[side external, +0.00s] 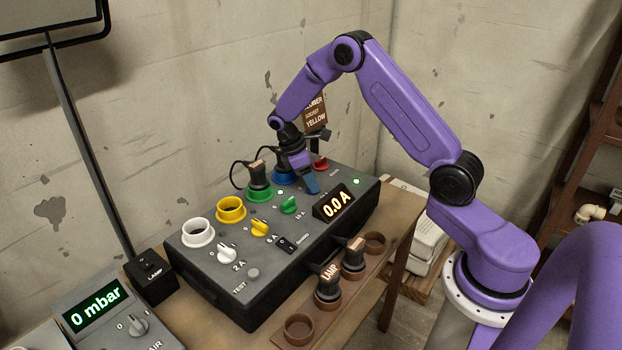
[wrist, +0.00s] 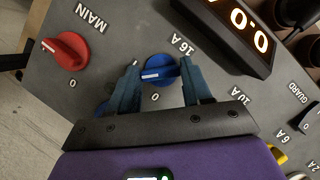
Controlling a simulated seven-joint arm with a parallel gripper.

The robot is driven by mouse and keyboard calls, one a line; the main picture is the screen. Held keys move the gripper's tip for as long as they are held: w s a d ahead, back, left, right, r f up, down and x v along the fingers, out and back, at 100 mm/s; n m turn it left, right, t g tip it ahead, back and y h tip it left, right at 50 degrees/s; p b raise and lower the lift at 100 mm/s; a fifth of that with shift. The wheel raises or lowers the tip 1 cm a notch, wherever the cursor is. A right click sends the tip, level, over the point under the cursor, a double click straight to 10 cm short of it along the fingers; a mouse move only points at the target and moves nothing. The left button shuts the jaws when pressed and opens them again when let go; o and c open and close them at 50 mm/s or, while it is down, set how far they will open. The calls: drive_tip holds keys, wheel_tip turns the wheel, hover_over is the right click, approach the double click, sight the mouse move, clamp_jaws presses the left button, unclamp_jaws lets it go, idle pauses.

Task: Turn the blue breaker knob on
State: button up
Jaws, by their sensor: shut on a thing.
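The blue breaker knob (wrist: 158,72) is on the grey panel, between a "0" mark and a "16 A" label in the wrist view. A white line on its face points toward the left of the picture. My gripper (wrist: 159,66) is shut on the knob, with one blue-grey finger on each side. In the side view my gripper (side external: 310,184) reaches down onto the right part of the breaker box (side external: 236,292).
The red MAIN knob (wrist: 66,51) is beside the blue one. The lit display (side external: 335,203) reads 0.0 A. Green (side external: 289,205), yellow (side external: 261,228) and white (side external: 227,253) knobs line the panel. Sockets and plugs stand behind. A brown rack (side external: 300,329) lies in front.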

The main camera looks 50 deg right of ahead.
drive_tip(key=m, duration=0.2)
drive_tip(key=m+g+y, duration=0.1)
drive_tip(key=m, duration=0.1)
drive_tip(key=shift+w+d+m, duration=0.1)
drive_tip(key=shift+d+m, duration=0.05)
drive_tip(key=shift+m, duration=0.15)
drive_tip(key=m+y, duration=0.2)
drive_tip(key=m, duration=0.2)
drive_tip(key=shift+d+m+g, duration=0.1)
drive_tip(key=shift+m+g, duration=0.2)
drive_tip(key=shift+m, duration=0.1)
drive_tip(key=o, duration=1.1)
drive_tip(key=shift+c, duration=0.2)
drive_tip(key=v, duration=1.7)
drive_tip(key=shift+d+r, duration=0.25)
drive_tip(key=shift+d, duration=0.1)
